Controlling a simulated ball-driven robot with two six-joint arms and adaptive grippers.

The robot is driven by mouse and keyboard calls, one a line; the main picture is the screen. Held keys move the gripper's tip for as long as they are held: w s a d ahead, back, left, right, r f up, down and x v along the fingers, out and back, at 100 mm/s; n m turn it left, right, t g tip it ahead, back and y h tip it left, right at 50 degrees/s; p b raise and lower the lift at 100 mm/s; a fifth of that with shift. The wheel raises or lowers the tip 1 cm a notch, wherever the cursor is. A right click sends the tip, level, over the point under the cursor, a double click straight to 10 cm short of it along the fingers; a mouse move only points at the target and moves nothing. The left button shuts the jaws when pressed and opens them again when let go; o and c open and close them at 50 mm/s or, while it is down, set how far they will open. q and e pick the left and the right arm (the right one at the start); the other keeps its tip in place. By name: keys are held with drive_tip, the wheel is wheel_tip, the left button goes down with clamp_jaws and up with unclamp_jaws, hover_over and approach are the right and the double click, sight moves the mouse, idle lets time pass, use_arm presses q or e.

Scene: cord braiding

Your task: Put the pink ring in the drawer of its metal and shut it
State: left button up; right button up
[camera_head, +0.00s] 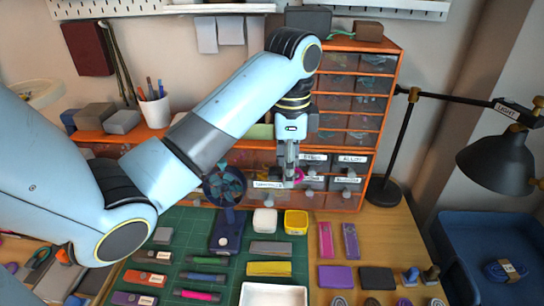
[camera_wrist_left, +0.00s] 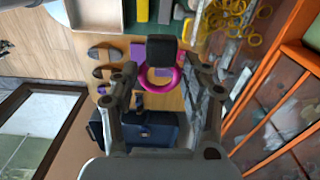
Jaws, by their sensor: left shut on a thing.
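My left gripper (camera_head: 291,180) hangs pointing down in front of the orange drawer cabinet (camera_head: 394,75). It is shut on the pink ring (camera_head: 299,175). In the left wrist view the pink ring (camera_wrist_left: 176,80) shows between the fingers, partly covered by a dark pad. A labelled drawer (camera_head: 268,184) beside the gripper appears pulled out; its label is too small to read surely. In the wrist view several yellow rings (camera_wrist_left: 240,12) lie at the upper right, apart from the pink ring. My right gripper is not in view.
A small fan (camera_head: 224,185) stands left of the gripper. The green mat (camera_head: 190,222) holds blocks, pens and a white tray (camera_head: 273,295). A black lamp (camera_head: 495,160) and a blue bin (camera_head: 480,225) are at the right. Some bare wood shows right of the mat.

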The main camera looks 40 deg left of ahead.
use_arm(q)
drive_tip(key=shift+m, duration=0.3)
drive_tip(key=w+a+f+b, duration=0.1)
drive_tip(key=a+b, duration=0.1)
drive_tip(key=w+a+f+b, duration=0.1)
drive_tip(key=f+b, duration=0.1)
drive_tip(key=b, duration=0.1)
drive_tip(key=w+a+f+b, duration=0.1)
drive_tip(key=a+b, duration=0.1)
drive_tip(key=shift+w+a+f, duration=0.15)
drive_tip(key=shift+a, duration=0.2)
drive_tip(key=a, duration=0.1)
drive_tip(key=w+a+f, duration=0.1)
drive_tip(key=w+a, duration=0.1)
drive_tip(key=shift+w+a+f, duration=0.25)
drive_tip(key=shift+a+f, duration=0.05)
drive_tip(key=shift+a, duration=0.05)
drive_tip(key=shift+w+a+f, duration=0.15)
drive_tip(key=shift+a+f, duration=0.05)
drive_tip(key=shift+a, duration=0.05)
drive_tip(key=shift+f, duration=2.1)
drive_tip(key=o, duration=0.6)
drive_tip(key=shift+f, duration=0.1)
drive_tip(key=shift+o, duration=0.2)
